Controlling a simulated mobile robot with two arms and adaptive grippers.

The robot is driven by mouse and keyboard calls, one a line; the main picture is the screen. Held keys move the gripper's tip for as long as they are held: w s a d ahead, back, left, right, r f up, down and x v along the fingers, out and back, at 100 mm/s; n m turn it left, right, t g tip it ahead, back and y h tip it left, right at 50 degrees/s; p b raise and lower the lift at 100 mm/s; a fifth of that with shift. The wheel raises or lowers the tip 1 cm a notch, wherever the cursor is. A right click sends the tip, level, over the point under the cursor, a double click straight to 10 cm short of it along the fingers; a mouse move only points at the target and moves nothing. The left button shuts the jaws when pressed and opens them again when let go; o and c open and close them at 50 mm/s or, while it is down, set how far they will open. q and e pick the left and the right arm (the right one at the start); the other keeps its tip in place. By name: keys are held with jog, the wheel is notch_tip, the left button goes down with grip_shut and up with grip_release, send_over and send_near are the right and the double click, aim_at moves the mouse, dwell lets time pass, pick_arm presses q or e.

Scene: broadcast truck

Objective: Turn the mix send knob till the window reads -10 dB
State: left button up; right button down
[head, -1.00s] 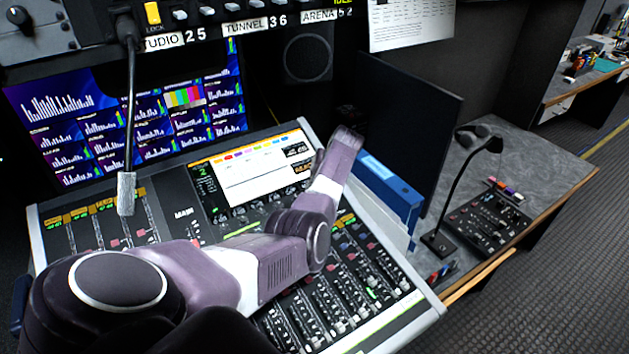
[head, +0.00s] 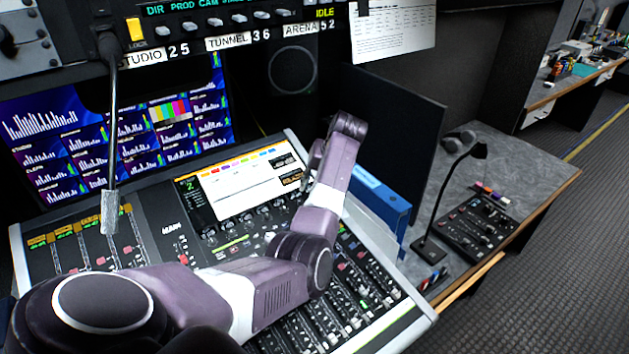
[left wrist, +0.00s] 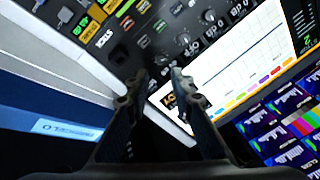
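The mixing console (head: 400,328) lies tilted below the monitors, with a bright screen (head: 238,184) in its upper part. A row of small dark knobs (head: 262,209) runs under the screen; in the left wrist view several knobs (left wrist: 186,40) show beyond the fingers. I cannot tell which one is the mix send knob. A small orange readout (head: 292,179) sits right of the screen, too small to read. My left gripper (head: 316,156) is at the console's upper right, partly hidden by its wrist. In the left wrist view its fingers (left wrist: 160,76) are apart with nothing between them. My right gripper is out of view.
A blue binder (head: 385,204) and a dark upright panel (head: 400,135) stand close to the console's right side.

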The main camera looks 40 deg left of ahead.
pick_arm(q)
jog(key=shift+v, duration=1.45)
